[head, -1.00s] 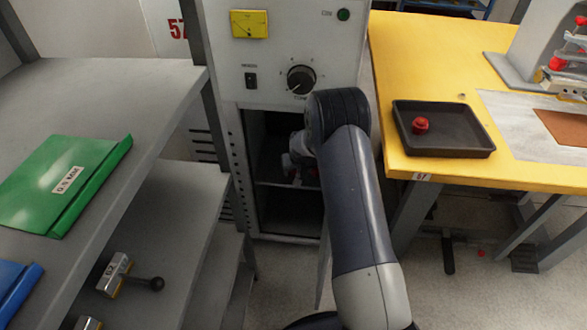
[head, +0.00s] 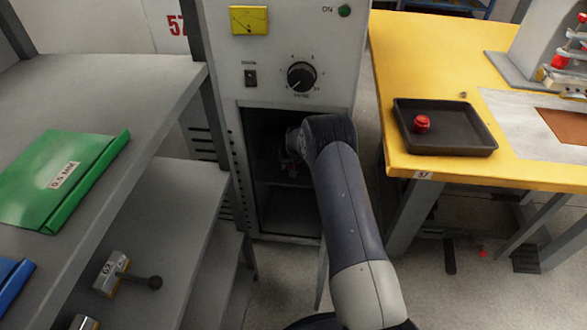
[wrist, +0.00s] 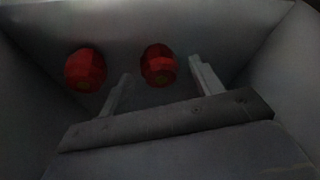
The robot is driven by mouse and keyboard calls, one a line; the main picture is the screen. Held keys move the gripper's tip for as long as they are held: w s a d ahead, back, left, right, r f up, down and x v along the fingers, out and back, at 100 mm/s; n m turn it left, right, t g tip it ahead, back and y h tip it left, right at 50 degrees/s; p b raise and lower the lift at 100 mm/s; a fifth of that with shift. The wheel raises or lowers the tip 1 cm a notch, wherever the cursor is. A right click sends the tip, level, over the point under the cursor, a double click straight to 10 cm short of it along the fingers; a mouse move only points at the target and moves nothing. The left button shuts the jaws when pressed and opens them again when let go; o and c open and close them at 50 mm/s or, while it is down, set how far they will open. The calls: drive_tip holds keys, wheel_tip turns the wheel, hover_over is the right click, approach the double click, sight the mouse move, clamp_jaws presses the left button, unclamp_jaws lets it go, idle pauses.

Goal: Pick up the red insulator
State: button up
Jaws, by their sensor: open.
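In the wrist view two red, faceted insulators lie inside a dim grey compartment. One red insulator (wrist: 158,65) shows between the fingertips of my gripper (wrist: 160,68), with a gap on both sides. The other red insulator (wrist: 85,70) is left of the left finger. My gripper is open and holds nothing. Whether the fingertips reach around the middle insulator or stop short of it, I cannot tell. In the head view my arm reaches into the dark open bay of the grey cabinet (head: 290,222), and the gripper is mostly hidden in shadow there.
A red knob-like part (head: 421,123) sits in a black tray (head: 470,149) on the yellow table (head: 420,50) at right. The bay's side walls and shelf are close around my gripper. A grey shelf rack with a green binder (head: 65,180) stands at left.

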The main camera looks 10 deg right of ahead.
drive_tip(key=shift+w+f, duration=0.1)
drive_tip(key=shift+f, duration=0.05)
drive_tip(key=c, duration=1)
drive_tip(key=shift+c, duration=0.4)
